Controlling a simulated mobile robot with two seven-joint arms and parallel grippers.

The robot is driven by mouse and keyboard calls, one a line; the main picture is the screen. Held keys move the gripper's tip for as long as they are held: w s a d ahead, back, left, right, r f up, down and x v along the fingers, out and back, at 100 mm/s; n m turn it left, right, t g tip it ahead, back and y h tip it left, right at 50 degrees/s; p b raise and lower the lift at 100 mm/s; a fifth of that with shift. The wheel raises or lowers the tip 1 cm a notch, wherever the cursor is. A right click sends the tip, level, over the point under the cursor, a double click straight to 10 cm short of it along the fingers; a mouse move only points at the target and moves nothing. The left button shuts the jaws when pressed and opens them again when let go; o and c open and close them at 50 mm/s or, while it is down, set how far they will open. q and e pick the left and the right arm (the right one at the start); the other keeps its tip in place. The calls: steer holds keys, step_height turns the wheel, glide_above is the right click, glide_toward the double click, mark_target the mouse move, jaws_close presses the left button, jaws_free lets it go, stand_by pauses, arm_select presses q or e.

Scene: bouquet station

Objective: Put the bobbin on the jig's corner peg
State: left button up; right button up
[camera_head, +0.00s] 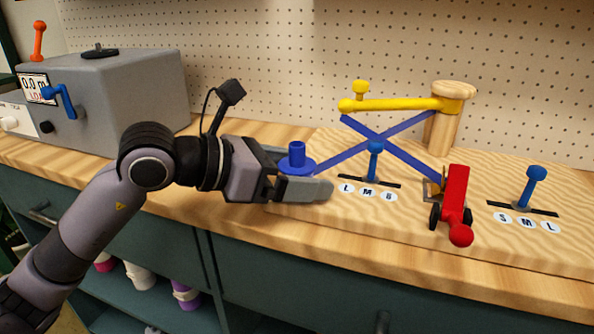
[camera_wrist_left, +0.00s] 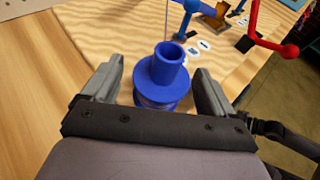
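The blue bobbin (camera_head: 297,153), a short tube on a round flange, stands upright at the left end of the wooden jig board (camera_head: 385,228). My left gripper (camera_head: 305,172) is around it, one finger on each side. In the left wrist view the bobbin (camera_wrist_left: 163,73) sits between the spread fingers with a small gap on both sides. The bobbin's underside is hidden, so I cannot tell whether it is on a peg. No bare corner peg shows clearly. My right gripper is not in view.
Crossed blue strips (camera_head: 400,150) and a yellow arm (camera_head: 400,104) on a wooden post (camera_head: 443,135) stand behind. Blue levers (camera_head: 375,165) (camera_head: 533,185) and a red handle (camera_head: 455,195) rise from the board. A grey machine (camera_head: 130,85) is at left.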

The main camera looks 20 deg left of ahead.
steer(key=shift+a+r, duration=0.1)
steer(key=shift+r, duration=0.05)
arm_select(q)
steer(key=shift+r, duration=0.2)
steer(key=shift+s+a, duration=0.2)
steer(key=shift+a, duration=0.1)
steer(key=v, duration=0.9)
steer(key=shift+s+a+r+b, duration=0.1)
steer(key=shift+s+a+b, duration=0.15)
steer(key=shift+b, duration=0.15)
steer(key=shift+v, duration=0.8)
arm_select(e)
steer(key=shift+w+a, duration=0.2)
arm_select(q)
steer(key=shift+r, duration=0.1)
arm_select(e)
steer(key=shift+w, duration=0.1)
